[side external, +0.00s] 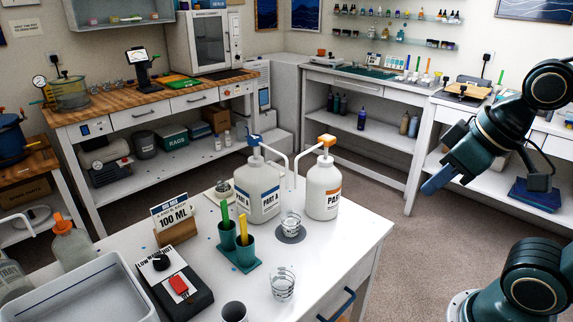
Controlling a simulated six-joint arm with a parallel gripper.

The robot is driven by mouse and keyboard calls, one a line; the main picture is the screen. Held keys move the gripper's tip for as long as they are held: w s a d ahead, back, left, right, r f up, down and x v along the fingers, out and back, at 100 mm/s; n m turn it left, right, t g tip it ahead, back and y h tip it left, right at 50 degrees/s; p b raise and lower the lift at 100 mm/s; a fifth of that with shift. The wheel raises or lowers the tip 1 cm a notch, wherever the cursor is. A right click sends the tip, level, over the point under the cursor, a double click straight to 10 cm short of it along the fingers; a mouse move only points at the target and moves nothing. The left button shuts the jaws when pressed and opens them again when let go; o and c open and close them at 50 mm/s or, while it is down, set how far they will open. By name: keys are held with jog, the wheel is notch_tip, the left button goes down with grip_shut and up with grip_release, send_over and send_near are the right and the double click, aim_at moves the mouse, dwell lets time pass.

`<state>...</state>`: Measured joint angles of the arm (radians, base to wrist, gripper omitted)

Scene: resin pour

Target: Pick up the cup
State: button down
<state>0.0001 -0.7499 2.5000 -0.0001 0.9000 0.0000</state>
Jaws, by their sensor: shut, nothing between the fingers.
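A clear cup (291,224) with marking lines stands upright on a grey round pad on the white table, in front of two white pump bottles. A second clear cup (282,284) stands upright nearer the table's front edge. A dark grey cup (234,311) is cut off by the bottom of the picture. My gripper (428,191) is at the right, off the table's right side and apart from all the cups. Its blue fingers are together with nothing between them.
Pump bottles (258,190) (323,190), a green holder (238,248) with coloured sticks, a 100 ML sign (173,217) and a black device with a red switch (176,284) crowd the table. A white tray (75,290) is at left. The table's right front is clear.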

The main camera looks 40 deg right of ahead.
jog(key=c, duration=0.5)
grip_release()
jog(key=shift+w, duration=0.15)
jog(key=w+f+m, duration=0.1)
jog(key=w+f, duration=0.1)
jog(key=w, duration=0.5)
jog(key=w+f, duration=0.3)
jog(key=w, duration=0.4)
jog(key=w+f+m+h, duration=0.1)
jog(key=w+f, duration=1.2)
jog(key=shift+d+f, duration=0.2)
jog(key=shift+f, duration=0.05)
jog(key=shift+f, duration=0.1)
